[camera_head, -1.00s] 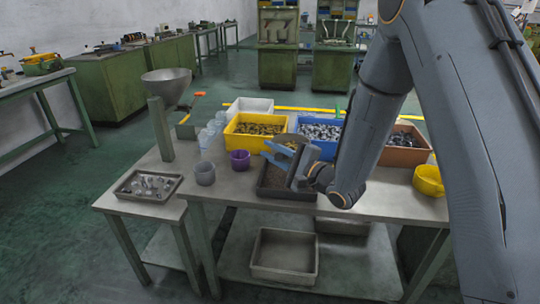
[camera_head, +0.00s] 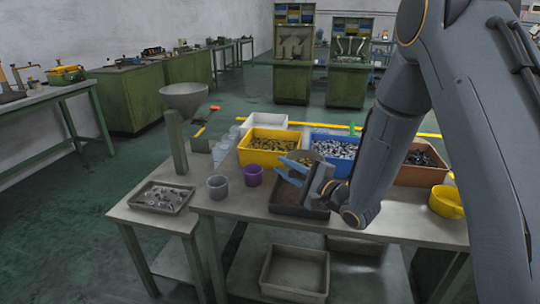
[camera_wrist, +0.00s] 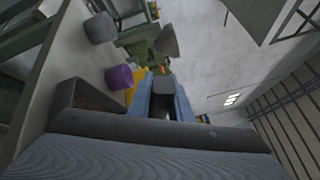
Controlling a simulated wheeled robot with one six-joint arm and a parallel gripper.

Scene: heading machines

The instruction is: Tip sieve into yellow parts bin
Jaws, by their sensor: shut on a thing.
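My gripper (camera_head: 294,170), with blue fingers, is just in front of the yellow parts bin (camera_head: 262,159), above the dark tray. It is shut on the sieve (camera_head: 306,157), a grey round shape seen partly behind the fingers. The sieve is small in the head view and its exact tilt is hard to tell. In the wrist view a dark grey piece (camera_wrist: 164,84) sits between the blue fingers. The yellow bin holds many small brownish parts; only a bit of it shows beside the fingers in the wrist view.
A dark tray (camera_head: 282,208) lies below my gripper. A blue bin (camera_head: 334,158) and a brown bin (camera_head: 416,176) stand to the right, with a yellow bowl (camera_head: 446,202). A purple cup (camera_head: 253,175), grey cup (camera_head: 217,187) and grey funnel (camera_head: 184,97) stand left.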

